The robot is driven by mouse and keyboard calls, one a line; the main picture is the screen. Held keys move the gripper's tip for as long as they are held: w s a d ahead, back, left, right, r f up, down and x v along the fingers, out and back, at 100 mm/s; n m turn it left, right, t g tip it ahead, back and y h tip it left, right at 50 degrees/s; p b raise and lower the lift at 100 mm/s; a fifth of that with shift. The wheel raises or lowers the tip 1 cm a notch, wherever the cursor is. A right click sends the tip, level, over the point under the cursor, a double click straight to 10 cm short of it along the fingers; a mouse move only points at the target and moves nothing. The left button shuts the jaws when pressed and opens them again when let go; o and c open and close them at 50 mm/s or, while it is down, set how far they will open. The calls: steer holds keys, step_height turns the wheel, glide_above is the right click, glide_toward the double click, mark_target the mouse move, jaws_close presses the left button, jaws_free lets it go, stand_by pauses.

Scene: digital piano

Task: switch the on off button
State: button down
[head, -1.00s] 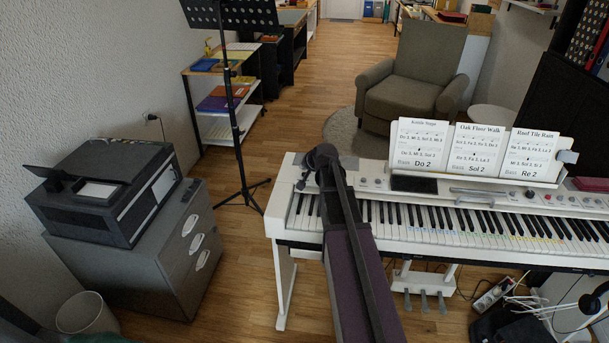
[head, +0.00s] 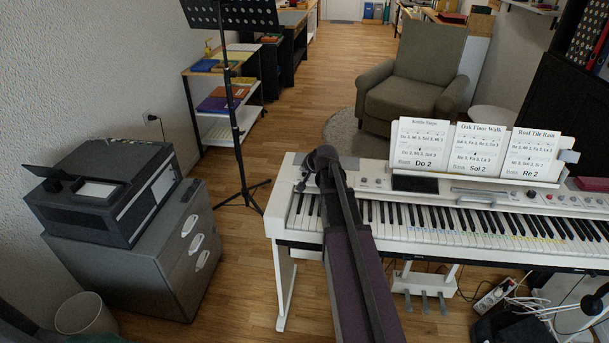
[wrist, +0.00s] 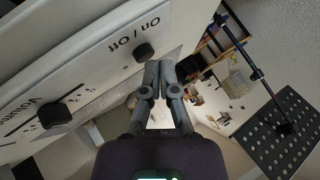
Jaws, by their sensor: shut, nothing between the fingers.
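The white digital piano (head: 290,200) stands right of centre in the head view. In the wrist view its panel (wrist: 95,60) runs along the left, with the label "On / Off" next to a black on/off button (wrist: 145,51). My gripper (wrist: 159,64) is shut and empty, with its fingertips close beside the button. I cannot tell whether they touch it. In the head view my gripper (head: 301,185) is small and dark at the piano's left end, and the button cannot be made out there.
A black volume knob (wrist: 54,115) sits on the same panel. A music stand (head: 236,110) stands left of the piano. Song sheets (head: 475,150) rest on the piano. A printer (head: 100,190) sits on a grey cabinet (head: 185,270) at left. Open floor lies between cabinet and piano.

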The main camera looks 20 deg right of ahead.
mark_target(304, 174)
steer(key=shift+f+b, duration=0.3)
steer(key=shift+r, duration=0.15)
stand_by(0.4)
steer(key=shift+r+p, duration=0.9)
steer(key=shift+p, duration=0.15)
steer(key=shift+r, duration=0.15)
steer(key=shift+r+p, duration=2.4)
steer(key=shift+p, duration=0.1)
steer(key=s+a+r+n+g+p, duration=0.2)
steer(key=s+a+n+g+p, duration=0.2)
steer(key=s+a, duration=0.7)
steer(key=s+a+r+n+g+p, duration=0.1)
steer(key=s+a+n+g+p, duration=0.3)
steer(key=s+a, duration=0.7)
steer(key=s+g+p, duration=0.1)
steer(key=s, duration=0.2)
steer(key=shift+s+a+r+n, duration=0.25)
steer(key=shift+a+r+n, duration=0.05)
steer(key=shift+a+r, duration=0.05)
